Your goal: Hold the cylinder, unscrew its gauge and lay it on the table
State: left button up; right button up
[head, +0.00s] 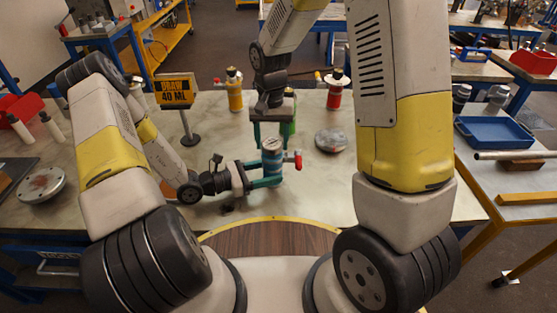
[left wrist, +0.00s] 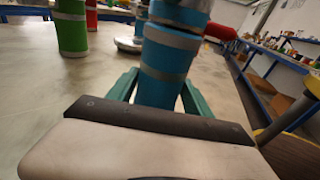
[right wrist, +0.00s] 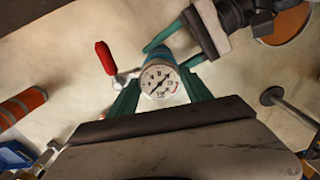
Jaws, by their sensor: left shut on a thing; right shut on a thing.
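The blue cylinder (head: 272,161) stands upright near the front middle of the table, with a red-handled valve (head: 298,160) at its right side. My left gripper (head: 268,178) is shut around the cylinder's body from the left, and the left wrist view shows the banded cylinder (left wrist: 165,75) between its green fingers. The round white-faced gauge (right wrist: 158,80) is on top of the cylinder in the right wrist view. My right gripper (right wrist: 160,92) points down from above and is shut on the gauge. I cannot tell how far the gauge is threaded in.
A green cylinder (head: 289,127) stands close behind, with yellow (head: 235,95) and red (head: 334,95) ones farther back. A grey flanged disc (head: 331,141) lies right of the cylinder. A "DRAW 40 ML" sign (head: 175,92) stands left. The tabletop at right front is clear.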

jog(key=n, duration=0.5)
jog(key=shift+n, duration=1.3)
jog(key=n, duration=0.2)
jog(key=shift+n, duration=0.4)
jog(key=n, duration=0.9)
jog(key=shift+n, duration=0.4)
jog(key=shift+r, duration=0.15)
jog(key=shift+r, duration=1.15)
